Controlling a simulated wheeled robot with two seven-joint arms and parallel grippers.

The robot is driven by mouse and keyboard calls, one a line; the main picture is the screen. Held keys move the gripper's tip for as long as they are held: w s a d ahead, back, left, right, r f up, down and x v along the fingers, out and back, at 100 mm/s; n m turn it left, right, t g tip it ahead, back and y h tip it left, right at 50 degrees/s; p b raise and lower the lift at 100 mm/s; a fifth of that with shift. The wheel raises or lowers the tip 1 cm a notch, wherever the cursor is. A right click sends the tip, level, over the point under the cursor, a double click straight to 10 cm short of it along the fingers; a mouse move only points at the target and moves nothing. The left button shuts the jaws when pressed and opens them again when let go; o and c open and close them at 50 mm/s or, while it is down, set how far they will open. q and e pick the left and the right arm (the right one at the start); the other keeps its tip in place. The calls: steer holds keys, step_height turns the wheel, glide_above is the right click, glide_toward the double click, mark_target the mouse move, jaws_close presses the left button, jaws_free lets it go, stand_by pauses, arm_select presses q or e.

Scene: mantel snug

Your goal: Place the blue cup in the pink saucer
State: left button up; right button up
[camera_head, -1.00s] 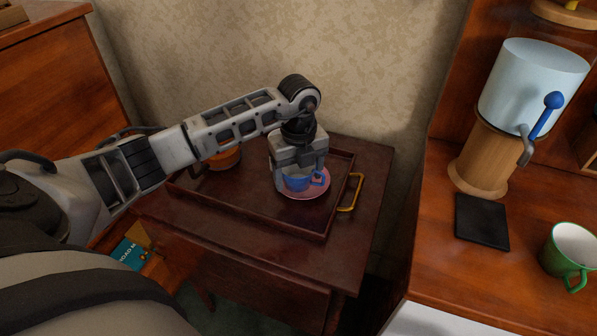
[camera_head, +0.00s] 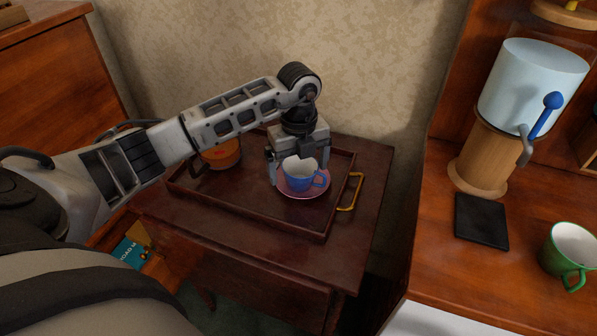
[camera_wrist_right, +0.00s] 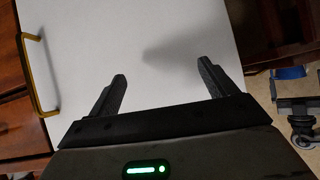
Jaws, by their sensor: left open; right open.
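The blue cup (camera_head: 301,174), white inside with a blue handle on its right, stands upright on the pink saucer (camera_head: 291,193). The saucer lies on the dark wooden tray on the small table. My left gripper (camera_head: 298,170) is open, pointing down just above and behind the cup, with its fingers to either side of it. Whether a finger touches the cup cannot be told. My right gripper (camera_wrist_right: 163,88) shows in the right wrist view, open and empty, over a plain white surface.
The tray (camera_head: 250,213) has a yellow handle (camera_head: 351,193) at its right end. An orange round object (camera_head: 222,155) sits at the tray's back left. A green cup (camera_head: 570,254), black mat (camera_head: 481,221) and water dispenser (camera_head: 533,85) are on the right counter. A drawer with a blue book (camera_head: 129,252) is open.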

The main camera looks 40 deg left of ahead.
arm_select(q)
step_height(320, 180, up, 10)
stand_by(0.3)
steer(key=shift+r, duration=0.1)
stand_by(0.3)
